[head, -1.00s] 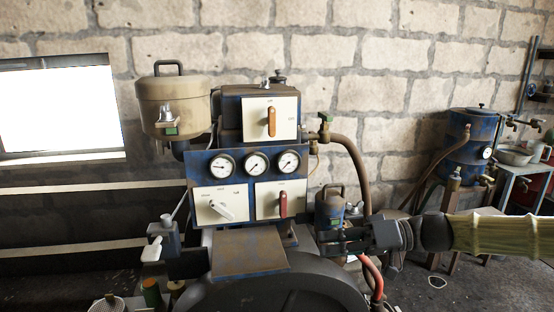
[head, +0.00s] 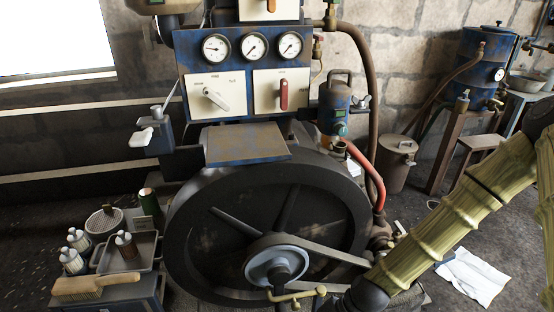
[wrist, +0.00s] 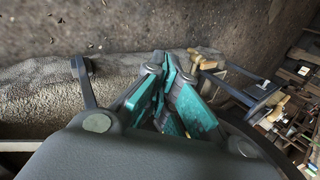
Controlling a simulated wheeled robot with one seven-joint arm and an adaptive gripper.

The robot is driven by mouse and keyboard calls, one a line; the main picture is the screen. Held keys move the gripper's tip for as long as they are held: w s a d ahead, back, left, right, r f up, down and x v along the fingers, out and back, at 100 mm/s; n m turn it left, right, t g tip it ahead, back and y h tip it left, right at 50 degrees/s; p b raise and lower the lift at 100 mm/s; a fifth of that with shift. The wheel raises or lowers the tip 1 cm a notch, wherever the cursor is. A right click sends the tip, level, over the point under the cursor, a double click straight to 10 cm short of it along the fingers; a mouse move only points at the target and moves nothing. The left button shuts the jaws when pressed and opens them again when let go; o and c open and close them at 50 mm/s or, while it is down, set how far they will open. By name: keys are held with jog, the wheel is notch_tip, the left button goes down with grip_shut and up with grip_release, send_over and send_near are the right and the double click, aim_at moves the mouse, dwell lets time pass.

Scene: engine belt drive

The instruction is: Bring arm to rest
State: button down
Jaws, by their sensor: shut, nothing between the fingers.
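My arm (head: 455,225) slants from the right edge of the head view down to the bottom edge, right of the engine's flywheel. Its far end is cut off there, so my gripper is out of the head view. In the wrist view my gripper (wrist: 174,88) is shut and empty, its teal-padded fingers close together. The dark flywheel (head: 190,225) stands upright below the blue control panel (head: 235,77). A grey pulley (head: 262,270) sits in front of it, with a flat belt (head: 325,250) running right toward my arm.
A metal tray (head: 148,258) with bottles and a brush (head: 95,287) stand on a cart at lower left. A red hose (head: 365,172) runs down the engine's right side. A bucket (head: 395,165) and white paper (head: 473,275) are on the floor at right.

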jog(key=s+d+f+h+b, duration=0.3)
jog(key=s+d+f+b, duration=0.35)
jog(key=f, duration=0.55)
jog(key=s+d+f+h+b, duration=0.4)
jog(key=s+d+f, duration=0.4)
jog(key=f, duration=0.4)
notch_tip(320, 180, up, 33)
jog(key=p, duration=3.2)
jog(key=shift+s+a+m+t+p, duration=0.3)
jog(key=shift+s+a, duration=0.1)
jog(key=shift+s, duration=0.05)
